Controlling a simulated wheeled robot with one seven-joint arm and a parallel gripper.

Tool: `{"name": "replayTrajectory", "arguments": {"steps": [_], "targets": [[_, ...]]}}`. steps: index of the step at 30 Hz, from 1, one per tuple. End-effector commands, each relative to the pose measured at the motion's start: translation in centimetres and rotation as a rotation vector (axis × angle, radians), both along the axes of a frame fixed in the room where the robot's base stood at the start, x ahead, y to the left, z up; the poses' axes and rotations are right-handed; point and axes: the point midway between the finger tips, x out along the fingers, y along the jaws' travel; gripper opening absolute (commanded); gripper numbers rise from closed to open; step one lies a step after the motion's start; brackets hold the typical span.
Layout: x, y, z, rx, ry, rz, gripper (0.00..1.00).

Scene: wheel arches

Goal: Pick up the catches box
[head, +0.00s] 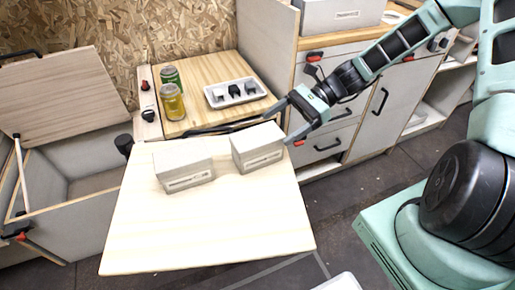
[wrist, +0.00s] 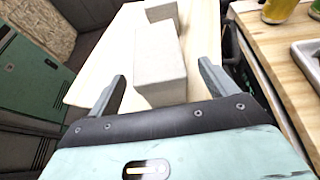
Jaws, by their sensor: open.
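Two pale grey-white boxes stand on the light wooden table, each with a small label on its front that is too small to read. I cannot tell which is the catches box. The right box (head: 257,147) is beside my gripper (head: 281,123); the left box (head: 183,168) is farther off. My gripper is open and empty at the right box's upper right side. In the wrist view the near box (wrist: 158,62) appears between the two spread fingers, with the other box (wrist: 161,10) behind it. Contact cannot be made out.
The wooden table (head: 210,235) is clear in front. Another labelled box (head: 340,16) stands on the drawer unit. An open chest (head: 70,215) is left.

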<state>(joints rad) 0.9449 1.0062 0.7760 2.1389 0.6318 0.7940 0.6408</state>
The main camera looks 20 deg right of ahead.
Motion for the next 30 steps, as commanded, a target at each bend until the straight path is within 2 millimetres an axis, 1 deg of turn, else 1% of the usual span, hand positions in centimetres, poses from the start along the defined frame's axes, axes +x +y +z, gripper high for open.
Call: {"name": "replayTrajectory", "arguments": {"steps": [5, 12, 15, 23, 24, 26, 27, 29, 30], "targets": [[-0.1, 1.1, -0.3, 0.001, 0.001, 0.002, 0.85], [-0.6, 4.5, -1.2, 0.002, 0.001, 0.003, 0.85], [-0.6, 5.3, -1.6, 0.001, 0.000, 0.001, 0.85], [-0.6, 5.6, -1.7, -0.001, 0.000, -0.001, 0.85], [-0.6, 5.6, -1.7, -0.001, 0.000, -0.001, 0.82], [-0.6, 5.6, -1.7, -0.001, 0.000, -0.001, 0.65], [-0.6, 5.6, -1.6, -0.001, 0.000, -0.001, 0.54], [-0.6, 5.6, -1.6, -0.001, 0.000, -0.001, 0.37], [-0.6, 5.6, -1.6, -0.001, 0.000, -0.001, 0.26]]}}
